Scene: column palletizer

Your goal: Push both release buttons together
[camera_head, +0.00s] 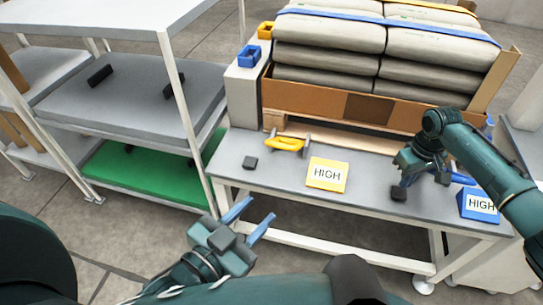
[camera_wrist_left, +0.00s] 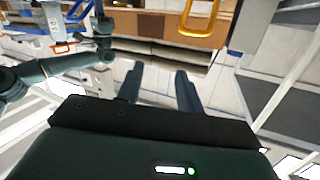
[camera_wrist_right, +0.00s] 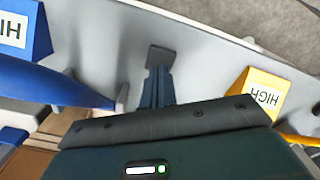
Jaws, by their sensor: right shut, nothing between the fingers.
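Two small dark square blocks that look like the buttons are on the grey table. The left block (camera_head: 250,162) sits near the yellow handle (camera_head: 285,144). The right block (camera_head: 398,193) is near the blue handle (camera_head: 459,178), and it also shows in the right wrist view (camera_wrist_right: 160,56). My right gripper (camera_head: 405,182) is shut and empty, its fingertips pointing down at the right block, very close; I cannot tell whether they touch. My left gripper (camera_head: 261,208) is open and empty, in front of the table's edge and apart from the left block.
A yellow HIGH sign (camera_head: 327,175) and a blue HIGH sign (camera_head: 479,206) stand on the table. Stacked sacks (camera_head: 330,38) in a cardboard tray (camera_head: 310,98) are behind. A shelf rack (camera_head: 130,98) stands left. The table's front left is clear.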

